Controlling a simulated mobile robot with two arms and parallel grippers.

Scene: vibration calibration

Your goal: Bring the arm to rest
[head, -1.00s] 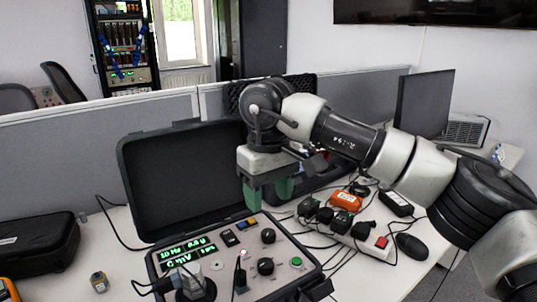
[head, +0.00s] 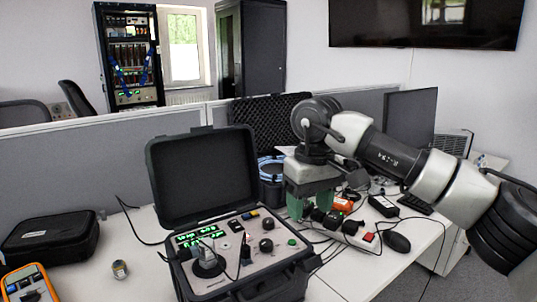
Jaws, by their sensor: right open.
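My right arm comes in from the right side of the head view. My right gripper (head: 310,207) points down with its green fingers apart and nothing between them. It hangs to the right of the open calibration case (head: 240,275), in front of the power strip area. The case has its lid (head: 203,177) raised, and its panel shows lit green displays (head: 197,236), knobs and a green button. Whether the fingers touch anything behind them I cannot tell. My left gripper is not in view.
A power strip (head: 350,238) with several plugs and adapters lies right of the case, near a black mouse (head: 396,242). A black pouch (head: 48,241), a multimeter (head: 28,285) and a small round item (head: 120,270) lie at left. Cables cross the desk. A grey partition (head: 95,160) stands behind.

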